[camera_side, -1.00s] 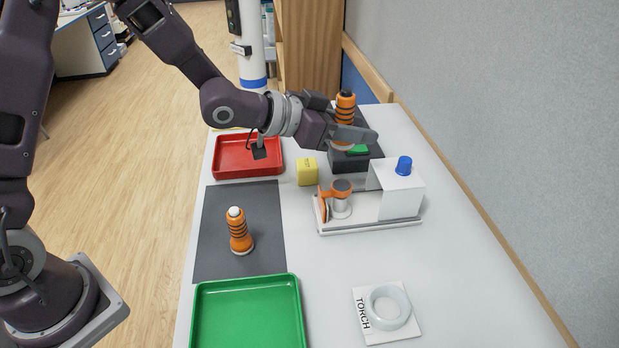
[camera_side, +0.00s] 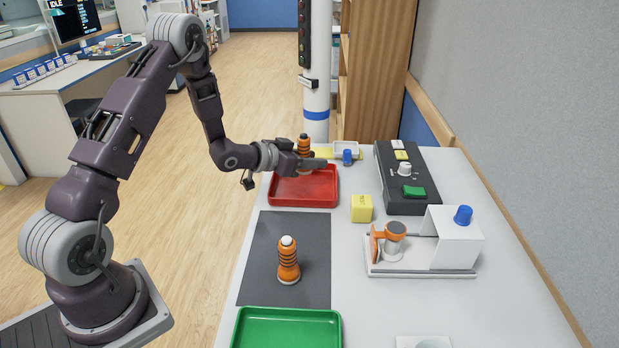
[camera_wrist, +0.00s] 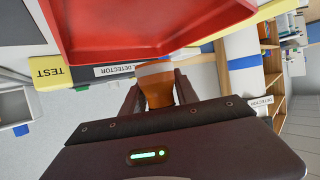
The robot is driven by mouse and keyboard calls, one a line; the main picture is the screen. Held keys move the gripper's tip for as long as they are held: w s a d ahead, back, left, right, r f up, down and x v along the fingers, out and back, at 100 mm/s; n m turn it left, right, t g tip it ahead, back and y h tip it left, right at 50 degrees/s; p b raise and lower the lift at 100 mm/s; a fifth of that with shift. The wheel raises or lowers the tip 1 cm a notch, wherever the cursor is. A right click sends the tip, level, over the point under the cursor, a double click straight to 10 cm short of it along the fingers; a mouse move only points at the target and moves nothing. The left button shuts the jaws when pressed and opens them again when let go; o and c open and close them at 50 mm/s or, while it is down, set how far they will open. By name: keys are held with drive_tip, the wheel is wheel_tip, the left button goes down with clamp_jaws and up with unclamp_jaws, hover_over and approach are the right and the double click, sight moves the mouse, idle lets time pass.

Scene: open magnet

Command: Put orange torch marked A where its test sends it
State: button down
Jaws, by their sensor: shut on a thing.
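My gripper (camera_side: 306,163) is shut on an orange torch (camera_side: 304,144) with black bands and a dark top. It holds the torch upright over the back part of the red tray (camera_side: 303,203). In the wrist view the torch's orange body and pale end (camera_wrist: 156,85) show between the fingers, beside the red tray (camera_wrist: 150,25). A second orange torch (camera_side: 288,262) with a white top stands on the dark mat (camera_side: 262,285). No letter is readable on either torch. A green tray (camera_side: 285,313) lies at the front.
A yellow block (camera_side: 361,208) stands right of the red tray. Behind it is a black box (camera_side: 405,200) with a green button. A small blue item (camera_side: 347,158) is behind the tray.

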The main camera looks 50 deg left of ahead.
sight(312, 183)
wheel_tip(312, 183, down, 4)
drive_tip(key=shift+f, duration=0.2)
drive_tip(key=shift+f, duration=0.15)
drive_tip(key=c, duration=0.9)
unclamp_jaws()
drive_tip(key=shift+c, duration=0.2)
